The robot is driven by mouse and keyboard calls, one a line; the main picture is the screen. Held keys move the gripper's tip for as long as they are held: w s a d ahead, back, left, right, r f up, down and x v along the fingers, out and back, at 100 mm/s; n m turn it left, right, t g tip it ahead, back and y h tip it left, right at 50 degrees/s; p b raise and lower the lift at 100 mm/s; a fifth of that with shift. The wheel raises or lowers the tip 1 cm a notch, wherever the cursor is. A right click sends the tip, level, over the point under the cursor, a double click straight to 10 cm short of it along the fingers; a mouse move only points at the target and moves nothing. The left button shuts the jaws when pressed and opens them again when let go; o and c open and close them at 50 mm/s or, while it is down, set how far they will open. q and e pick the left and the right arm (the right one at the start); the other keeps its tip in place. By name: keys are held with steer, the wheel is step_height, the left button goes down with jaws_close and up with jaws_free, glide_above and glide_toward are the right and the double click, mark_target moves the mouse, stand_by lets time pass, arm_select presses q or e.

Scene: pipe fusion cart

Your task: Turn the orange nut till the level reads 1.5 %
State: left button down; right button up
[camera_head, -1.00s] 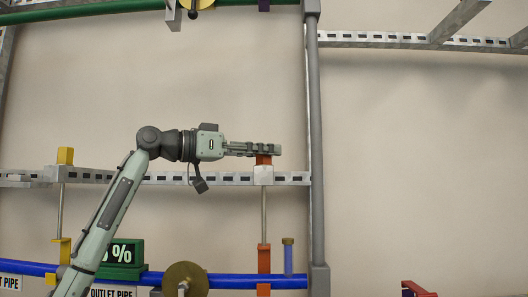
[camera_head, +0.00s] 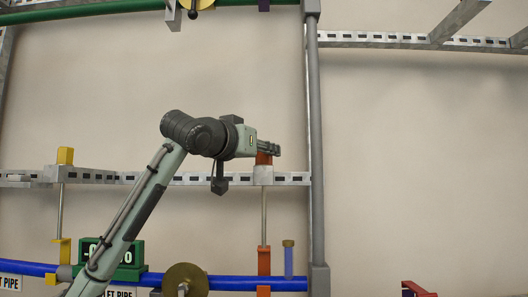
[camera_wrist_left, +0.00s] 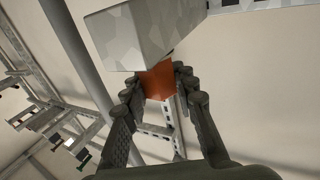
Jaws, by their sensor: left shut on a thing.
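The orange nut (camera_head: 263,159) sits on the grey block of the rail, above a thin vertical rod (camera_head: 264,215). My left gripper (camera_head: 270,149) is shut on the nut; its fingers come in from the left. In the left wrist view the nut (camera_wrist_left: 158,84) shows between the two fingers of the gripper (camera_wrist_left: 157,78), beside a grey block. The green level display (camera_head: 136,254) is at the lower left. My left arm crosses it, and only some white digits show, so its reading cannot be made out. My right gripper is out of view.
The blue outlet pipe (camera_head: 225,282) runs along the bottom, with an orange hanger (camera_head: 264,264) and a round brass disc (camera_head: 185,278) on it. A grey post (camera_head: 315,150) stands close right of the gripper. A yellow nut (camera_head: 65,155) is at left.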

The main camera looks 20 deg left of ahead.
arm_select(q)
steer(key=n+y, duration=0.2)
steer(key=y, duration=0.1)
steer(key=n+y, duration=0.1)
steer(key=y, duration=0.2)
steer(key=shift+d+f+n, duration=0.1)
steer(key=shift+d+n, duration=0.1)
steer(key=shift+n, duration=0.2)
steer(key=n+g+y, duration=0.1)
steer(key=n+y, duration=0.1)
steer(key=y, duration=0.1)
steer(key=n+g+y, duration=0.1)
steer(key=n+y, duration=0.1)
steer(key=y, duration=0.1)
steer(key=shift+n+g+y, duration=0.3)
steer(key=shift+y, duration=0.1)
steer(key=n+g+y, duration=0.3)
steer(key=y, duration=0.1)
steer(key=shift+g, duration=0.3)
steer(key=shift+a+n+g+y, duration=0.1)
steer(key=shift+n+g+y, duration=0.75)
steer(key=shift+n+g, duration=0.5)
steer(key=shift+a+n+g+y, duration=0.1)
steer(key=shift+n+g+y, duration=0.85)
steer(key=shift+g, duration=0.6)
steer(key=shift+f, duration=0.1)
steer(key=shift+g, duration=0.3)
